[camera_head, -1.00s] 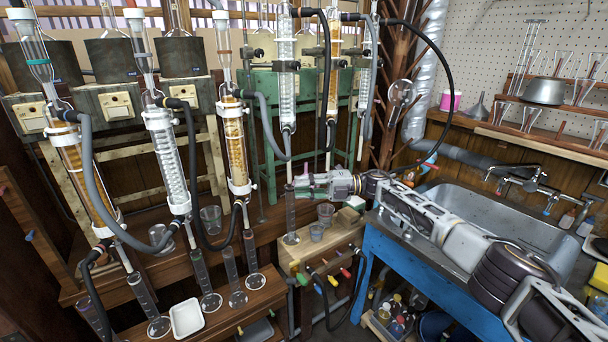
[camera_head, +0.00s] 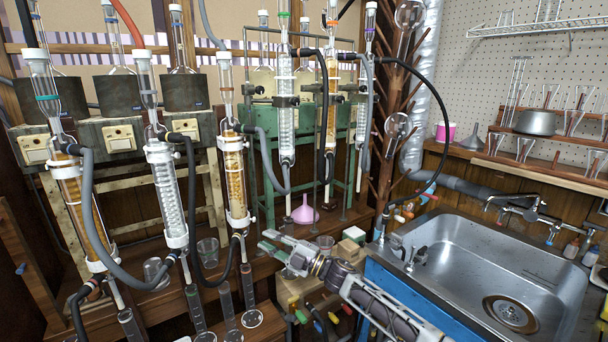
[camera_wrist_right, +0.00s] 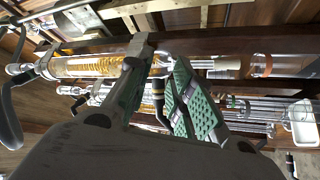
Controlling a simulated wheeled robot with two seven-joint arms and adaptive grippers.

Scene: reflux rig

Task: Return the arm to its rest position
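My right arm (camera_head: 385,305) comes in from the lower right. Its gripper (camera_head: 266,242) is in front of the wooden bench, with its two fingers apart and nothing seen between them. In the right wrist view, the green-padded fingers (camera_wrist_right: 155,95) are also spread, with glass columns behind them. My left gripper is not in view.
Glass columns with hoses, such as the amber-packed one (camera_head: 235,180), stand left of the gripper. A steel sink (camera_head: 470,265) lies to the right. Beakers (camera_head: 208,250) and cylinders (camera_head: 248,285) stand close by on the bench.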

